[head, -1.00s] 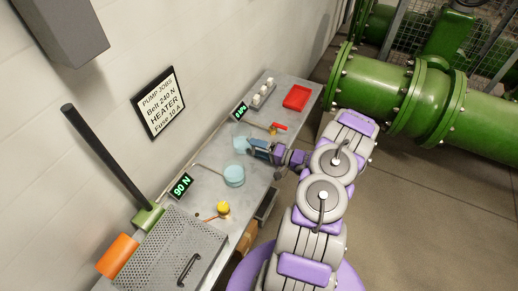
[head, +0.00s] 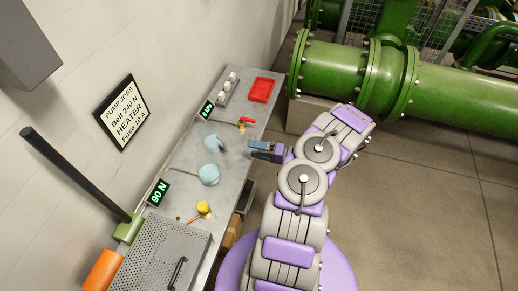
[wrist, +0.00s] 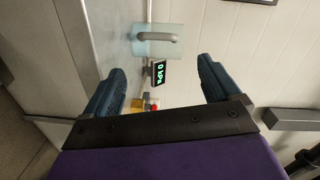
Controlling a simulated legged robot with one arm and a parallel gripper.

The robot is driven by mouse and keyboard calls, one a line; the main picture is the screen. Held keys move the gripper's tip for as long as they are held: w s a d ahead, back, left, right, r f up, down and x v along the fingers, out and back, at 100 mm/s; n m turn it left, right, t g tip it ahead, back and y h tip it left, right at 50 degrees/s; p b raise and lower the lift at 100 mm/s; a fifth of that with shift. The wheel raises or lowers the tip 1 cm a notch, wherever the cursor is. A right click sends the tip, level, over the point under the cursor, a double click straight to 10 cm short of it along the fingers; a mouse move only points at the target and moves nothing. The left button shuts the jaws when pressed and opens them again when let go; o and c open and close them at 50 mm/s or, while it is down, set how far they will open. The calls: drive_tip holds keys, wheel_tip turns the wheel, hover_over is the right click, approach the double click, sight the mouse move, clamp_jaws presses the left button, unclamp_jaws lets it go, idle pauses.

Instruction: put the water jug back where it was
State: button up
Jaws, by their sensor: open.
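The water jug, pale blue and see-through, stands on the grey bench in the head view (head: 212,143). In the wrist view the jug (wrist: 146,47) is ahead of the fingers, with its grey handle facing me. My gripper (head: 255,150) is to the right of the jug in the head view, clear of it, near the bench's right edge. In the wrist view my gripper (wrist: 160,70) has its two blue fingers wide apart, with nothing between them. A second pale blue round vessel (head: 209,175) stands nearer on the bench.
A small display reading 0 kPa (head: 207,109), a red-handled valve (head: 247,120) and a red tray (head: 262,90) are farther along the bench (head: 185,160). A yellow knob (head: 203,207), a 90 N display (head: 159,192) and a perforated plate (head: 165,250) are nearer. Open floor lies to the right.

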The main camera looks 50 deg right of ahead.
drive_tip(key=w+a+r+n+g+y, duration=0.4)
drive_tip(key=w+a+r+g+y, duration=0.15)
drive_tip(key=a+r, duration=0.55)
drive_tip(key=s+a+r+n+g, duration=0.1)
drive_tip(key=a+r+n+g, duration=0.1)
drive_tip(key=a+r+g, duration=0.45)
drive_tip(key=s+a+r+n+g, duration=0.1)
drive_tip(key=a+r+n+g, duration=0.15)
drive_tip(key=a, duration=0.75)
drive_tip(key=s+a+r+n+g+h, duration=0.2)
drive_tip(key=s+a+r+g+h, duration=0.4)
drive_tip(key=s+a, duration=0.45)
drive_tip(key=s+d+r+t+h, duration=0.1)
drive_tip(key=s+d+h, duration=0.1)
drive_tip(key=s, duration=0.4)
drive_tip(key=s+d+r+t+h, duration=0.2)
drive_tip(key=s+h, duration=0.3)
drive_tip(key=s, duration=0.2)
drive_tip(key=shift+s+r, duration=0.2)
drive_tip(key=shift+r, duration=0.05)
